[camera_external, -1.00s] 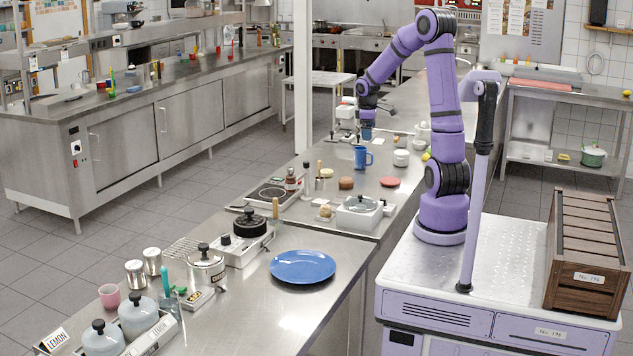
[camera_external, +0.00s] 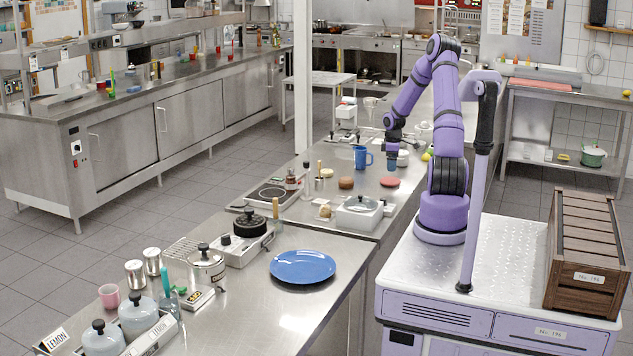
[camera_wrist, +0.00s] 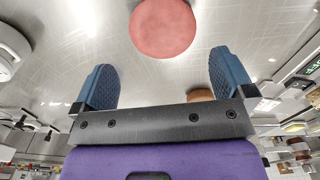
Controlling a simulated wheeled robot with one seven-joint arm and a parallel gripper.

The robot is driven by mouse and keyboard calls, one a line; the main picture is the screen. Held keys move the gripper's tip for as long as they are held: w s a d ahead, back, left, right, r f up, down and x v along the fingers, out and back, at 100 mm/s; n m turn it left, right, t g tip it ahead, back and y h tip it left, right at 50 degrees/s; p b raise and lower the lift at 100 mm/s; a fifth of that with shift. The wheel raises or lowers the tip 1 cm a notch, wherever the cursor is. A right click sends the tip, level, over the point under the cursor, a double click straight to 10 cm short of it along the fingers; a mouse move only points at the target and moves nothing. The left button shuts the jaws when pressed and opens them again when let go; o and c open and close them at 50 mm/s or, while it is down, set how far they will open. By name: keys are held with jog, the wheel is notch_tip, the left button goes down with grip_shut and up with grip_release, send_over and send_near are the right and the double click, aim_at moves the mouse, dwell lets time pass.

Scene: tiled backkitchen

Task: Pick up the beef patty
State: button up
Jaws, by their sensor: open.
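The beef patty (camera_external: 389,181) looks to be the flat, reddish round disc on the steel counter. In the wrist view the patty (camera_wrist: 162,28) lies flat at the top, ahead of my fingertips and roughly centred between them. My gripper (camera_external: 391,166) is just above and behind the patty in the external view. In the wrist view my gripper's two blue fingers (camera_wrist: 162,75) are wide apart with nothing between the tips. A thicker brown round item (camera_external: 346,182) stands left of the patty.
A blue mug (camera_external: 362,157) stands close to the left of my gripper. A white scale-like device (camera_external: 358,212) is in front of the patty. A blue plate (camera_external: 303,266) lies nearer the camera. The counter immediately around the patty is mostly clear.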

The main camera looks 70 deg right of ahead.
aim_at(391, 179)
notch_tip(391, 179, down, 7)
jog(key=shift+w+a+f, duration=0.1)
jog(key=shift+a+f, duration=0.05)
dwell(0.4)
jog(key=shift+c, duration=0.5)
jog(key=c, duration=0.6)
